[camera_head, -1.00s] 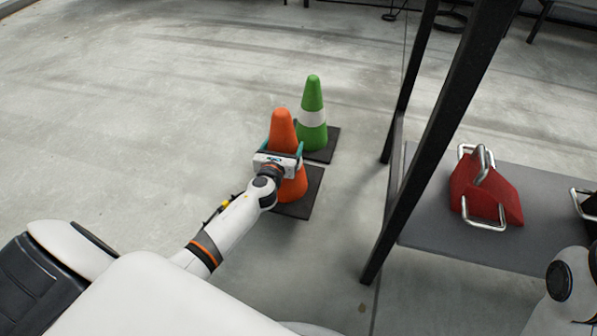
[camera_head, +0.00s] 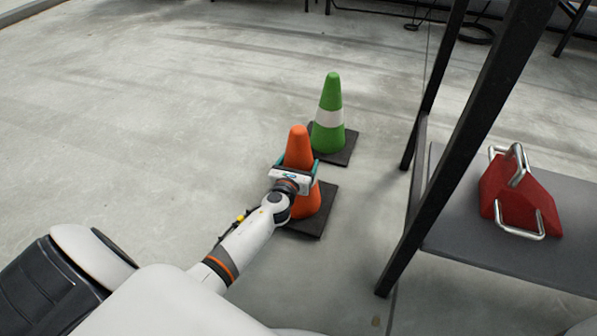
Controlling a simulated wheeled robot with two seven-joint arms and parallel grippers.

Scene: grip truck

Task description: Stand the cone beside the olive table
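An orange cone (camera_head: 299,147) with a black square base stands upright on the concrete floor, near the middle of the view. My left gripper (camera_head: 296,172) is at the cone's upper body, with one finger on each side of it. The fingers appear closed against the cone, though the gripper's body hides the contact and part of the cone. I cannot tell whether the base touches the floor. My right gripper is not in view. No olive table can be made out.
A green cone (camera_head: 329,135) with a white band stands just behind the orange cone. At right is a black-framed rack with a grey shelf (camera_head: 460,225), holding a red block (camera_head: 519,195) with metal handles. The floor to the left is clear.

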